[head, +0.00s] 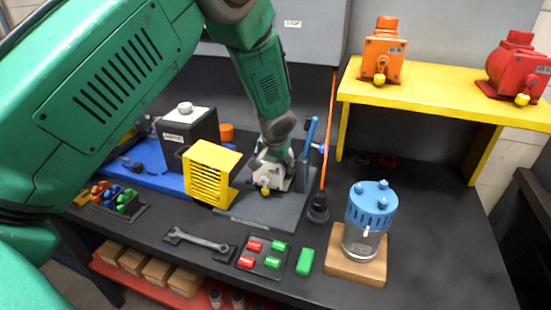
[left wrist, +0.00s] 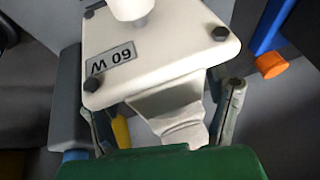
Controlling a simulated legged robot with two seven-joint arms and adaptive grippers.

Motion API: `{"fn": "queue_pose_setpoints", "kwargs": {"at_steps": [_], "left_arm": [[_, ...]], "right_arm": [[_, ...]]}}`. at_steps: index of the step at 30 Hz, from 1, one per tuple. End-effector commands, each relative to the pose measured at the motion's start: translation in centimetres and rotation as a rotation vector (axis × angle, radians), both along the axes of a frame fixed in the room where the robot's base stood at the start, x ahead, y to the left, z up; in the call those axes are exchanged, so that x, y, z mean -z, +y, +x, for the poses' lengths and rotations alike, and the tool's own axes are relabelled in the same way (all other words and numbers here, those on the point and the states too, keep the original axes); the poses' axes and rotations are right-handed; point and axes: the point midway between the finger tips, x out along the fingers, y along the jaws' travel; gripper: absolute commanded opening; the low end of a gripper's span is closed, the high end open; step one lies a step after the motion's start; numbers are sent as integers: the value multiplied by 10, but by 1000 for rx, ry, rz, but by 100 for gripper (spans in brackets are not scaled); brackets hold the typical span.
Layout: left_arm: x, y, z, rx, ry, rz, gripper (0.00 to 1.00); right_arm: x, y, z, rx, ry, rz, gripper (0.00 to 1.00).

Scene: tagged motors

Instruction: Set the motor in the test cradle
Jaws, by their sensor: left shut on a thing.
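The white motor (head: 268,174) has a small yellow knob at its front. It is at the test cradle, a dark grey base (head: 262,212) with a blue upright lever (head: 309,142) on its right. My left gripper (head: 277,152) comes down from above and is shut on the motor. In the left wrist view the white motor's square plate (left wrist: 160,55) carries a dark-framed tag and corner bolts. Its narrow neck lies between the fingers (left wrist: 165,115). I cannot tell whether the motor rests fully on the cradle. My right gripper is not in view.
A yellow slatted block (head: 210,172) stands just left of the cradle. An orange motor (head: 382,52) and a red motor (head: 517,68) sit on a yellow shelf (head: 440,92). A blue-topped motor (head: 368,215) stands on a wooden block at the right. A wrench (head: 200,241) lies in front.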

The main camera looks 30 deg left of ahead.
Motion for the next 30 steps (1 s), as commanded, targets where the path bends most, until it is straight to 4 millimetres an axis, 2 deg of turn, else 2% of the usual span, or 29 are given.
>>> {"fn": "queue_pose_setpoints", "kwargs": {"at_steps": [2,3,22,26,30], "left_arm": [[6,5,-4,-2,16,5,20],[10,4,-7,-4,27,4,79],[2,0,-6,-2,17,8,81],[-11,-4,-10,-2,14,7,81],[-37,-10,-20,-3,12,7,81]], "right_arm": [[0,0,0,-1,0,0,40],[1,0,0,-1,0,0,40],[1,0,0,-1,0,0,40],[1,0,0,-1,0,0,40],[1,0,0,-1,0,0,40]]}}
